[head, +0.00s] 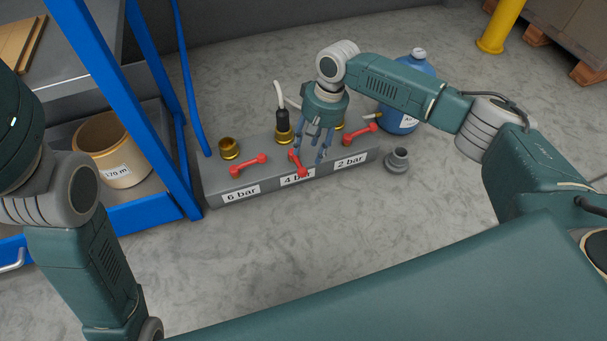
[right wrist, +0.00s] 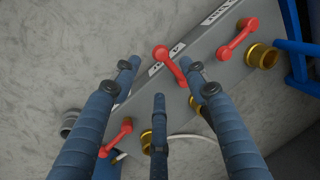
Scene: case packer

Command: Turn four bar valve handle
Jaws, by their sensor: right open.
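The four bar valve handle (head: 296,162) is a red bar with knobbed ends, in the middle of a grey manifold (head: 225,186) above the "4 bar" label. It slants the other way from the 6 bar handle (head: 248,165) and the 2 bar handle (head: 360,135). My right gripper (head: 313,150) is open and empty, pointing down over the manifold just right of the four bar handle. In the right wrist view the four bar handle (right wrist: 172,67) shows between the fingertips (right wrist: 162,80); contact cannot be told. My left gripper is outside the head view.
A black connector with a hose (head: 283,122) stands in a brass fitting behind the four bar handle. An empty brass fitting (head: 229,148) is at left. A grey coupling (head: 398,160) and blue container (head: 405,70) are at right. A blue rack (head: 150,110) stands left. Floor in front is clear.

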